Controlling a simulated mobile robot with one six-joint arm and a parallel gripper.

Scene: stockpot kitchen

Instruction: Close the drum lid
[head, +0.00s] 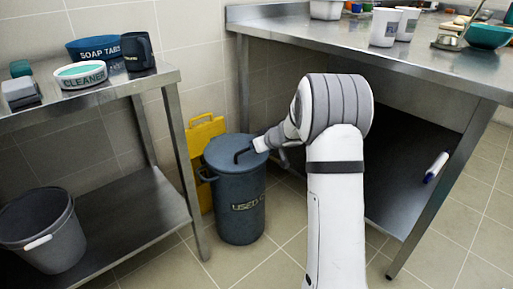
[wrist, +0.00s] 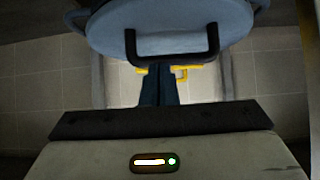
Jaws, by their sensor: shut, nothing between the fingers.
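The blue-grey drum (head: 240,212) stands upright on the floor, with partly readable lettering on its front. Its round lid (head: 224,147) lies across the top and has a dark bar handle (head: 243,156). I cannot tell whether the lid sits fully down on the rim. In the wrist view the lid (wrist: 170,22) fills the top, with its black handle (wrist: 172,58) hanging across the middle. My gripper (wrist: 158,74) is shut and empty, its fingertips close to the handle. In the head view my gripper (head: 259,144) is at the lid's right side; contact cannot be told.
A yellow folding sign (head: 206,130) stands behind the drum. A steel shelf unit (head: 160,205) with a grey bucket (head: 42,235) is at left. A steel table (head: 400,64) with a lower shelf is at right, close to my arm. Tiled floor (head: 270,262) is free in front of the drum.

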